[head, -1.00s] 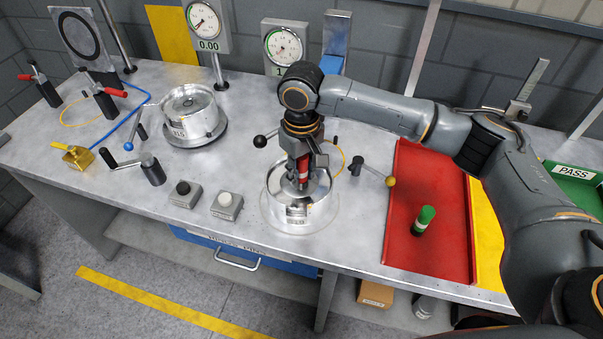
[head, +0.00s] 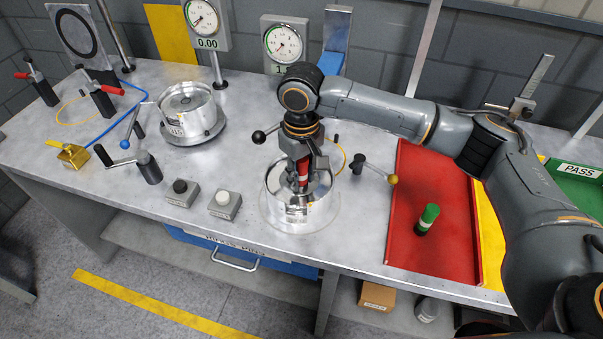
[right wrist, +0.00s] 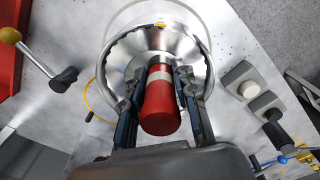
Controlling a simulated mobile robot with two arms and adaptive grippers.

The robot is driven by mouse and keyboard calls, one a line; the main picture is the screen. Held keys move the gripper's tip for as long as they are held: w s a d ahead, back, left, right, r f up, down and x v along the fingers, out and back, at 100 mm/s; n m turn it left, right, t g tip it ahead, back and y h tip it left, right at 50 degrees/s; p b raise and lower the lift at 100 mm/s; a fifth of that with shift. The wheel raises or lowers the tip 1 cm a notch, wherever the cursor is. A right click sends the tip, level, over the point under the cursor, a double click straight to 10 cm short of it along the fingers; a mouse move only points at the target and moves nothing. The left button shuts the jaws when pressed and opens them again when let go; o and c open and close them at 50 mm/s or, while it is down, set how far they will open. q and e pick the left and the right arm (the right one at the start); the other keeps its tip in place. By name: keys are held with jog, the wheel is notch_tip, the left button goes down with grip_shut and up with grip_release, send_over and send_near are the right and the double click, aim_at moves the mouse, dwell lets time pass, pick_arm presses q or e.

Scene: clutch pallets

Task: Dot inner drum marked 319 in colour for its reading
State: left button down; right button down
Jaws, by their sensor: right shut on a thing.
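My right gripper (head: 303,170) is shut on a red marker with a white band (right wrist: 160,105). It holds the marker over the open bowl of the nearer metal drum (head: 292,212); the drum also fills the top of the right wrist view (right wrist: 198,52). The marker's far end is hidden, so I cannot tell whether it touches the drum. This drum's front label is too small to read. A second metal drum (head: 190,122) stands at the back left; its label is not clearly legible. My left gripper is out of view.
Two dial gauges stand behind: the left one (head: 203,20) reads 0.00, the right one (head: 284,45) is partly hidden. A green PASS tray (head: 578,185) lies far right.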

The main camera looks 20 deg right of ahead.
jog(key=shift+f, duration=0.4)
dwell(0.4)
jog(key=shift+s+f+p, duration=0.1)
jog(key=shift+f+p, duration=0.1)
jog(key=shift+p, duration=0.5)
dwell(2.4)
notch_tip(320, 180, up, 7)
jog(key=p, duration=0.9)
jog(key=shift+r, duration=0.2)
jog(key=shift+f, duration=0.1)
dwell(0.3)
